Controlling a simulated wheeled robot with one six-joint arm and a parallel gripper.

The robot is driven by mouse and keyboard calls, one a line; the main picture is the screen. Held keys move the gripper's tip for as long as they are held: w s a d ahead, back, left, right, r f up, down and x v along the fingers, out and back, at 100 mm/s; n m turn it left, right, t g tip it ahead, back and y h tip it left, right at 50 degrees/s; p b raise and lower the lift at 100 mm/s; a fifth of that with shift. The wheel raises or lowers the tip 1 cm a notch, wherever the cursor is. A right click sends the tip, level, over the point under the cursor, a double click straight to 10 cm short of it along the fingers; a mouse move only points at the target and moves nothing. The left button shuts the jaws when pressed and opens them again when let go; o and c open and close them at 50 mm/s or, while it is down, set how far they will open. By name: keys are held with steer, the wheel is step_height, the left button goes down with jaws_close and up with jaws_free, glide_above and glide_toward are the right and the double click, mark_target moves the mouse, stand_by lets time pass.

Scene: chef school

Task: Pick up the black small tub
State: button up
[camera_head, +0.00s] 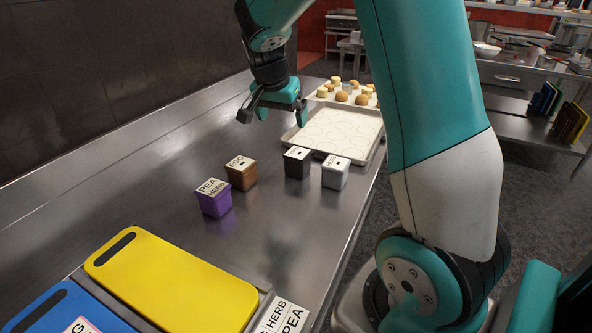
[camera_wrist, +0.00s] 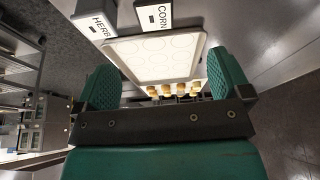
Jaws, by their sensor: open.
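The black small tub (camera_head: 297,166) stands upright on the steel counter, with a pale label on its lid. In the wrist view the black tub (camera_wrist: 168,25) is at the top edge, its label reading CORN. My gripper (camera_head: 273,113) is open and empty above the counter, beyond the tub and to its left, apart from it. In the wrist view its two green fingers (camera_wrist: 165,85) are spread wide with nothing between them in grip.
Brown (camera_head: 242,178) and purple (camera_head: 214,203) tubs stand to the left. A baking tray (camera_head: 322,151) lies just behind, and a yellow board (camera_head: 170,280) lies in front. The front middle counter is clear.

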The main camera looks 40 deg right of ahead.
mark_target(298, 152)
steer(key=shift+m, duration=0.5)
steer(key=x, duration=0.4)
steer(key=d+p+x, duration=0.1)
steer(key=x, duration=0.3)
steer(key=p+x, duration=0.1)
steer(key=x, duration=0.3)
steer(key=shift+d, duration=0.5)
steer(key=shift+s+p+x, duration=0.2)
steer(key=shift+p+x, duration=0.95)
steer(key=shift+x, duration=1.65)
steer(key=shift+d+r, duration=0.1)
steer(key=shift+d, duration=0.1)
steer(key=c, duration=1)
steer(key=shift+h, duration=0.3)
steer(key=shift+c, duration=0.6)
steer(key=shift+r, duration=0.1)
